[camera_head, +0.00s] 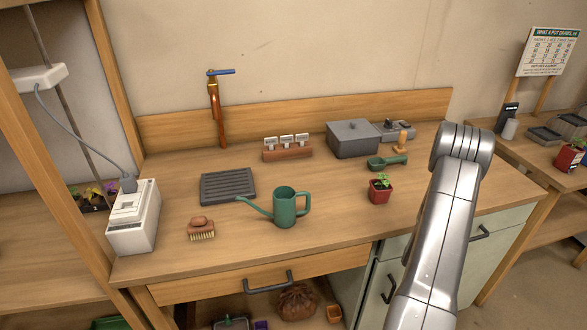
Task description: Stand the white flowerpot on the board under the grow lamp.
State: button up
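I see no white flowerpot that I can make out. A red pot with a green seedling (379,192) stands upright on the wooden bench (330,235), right of the middle. No lit lamp shows. A white fixture (36,78) with a grey cable hangs at the upper left and may be part of a lamp; I cannot tell. I cannot pick out the board. My silver arm rises at the right and covers part of the bench's right end. My gripper is not in view.
A green watering can (286,208), black slotted tray (228,186), brush (201,231) and white box (134,218) stand on the bench. Behind are a copper tap (216,110), label rack (287,150), grey bin (353,139) and green scoop (387,162). Another table (540,165) is at right.

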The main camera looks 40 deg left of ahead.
aim_at(51, 267)
jog(key=k+j, duration=0.5)
jog(key=j, duration=0.15)
jog(key=k+j, duration=0.45)
jog(key=j, duration=0.2)
jog(key=k+j, duration=0.5)
jog(key=j, duration=0.15)
jog(key=k+j, duration=0.5)
jog(key=j, duration=0.15)
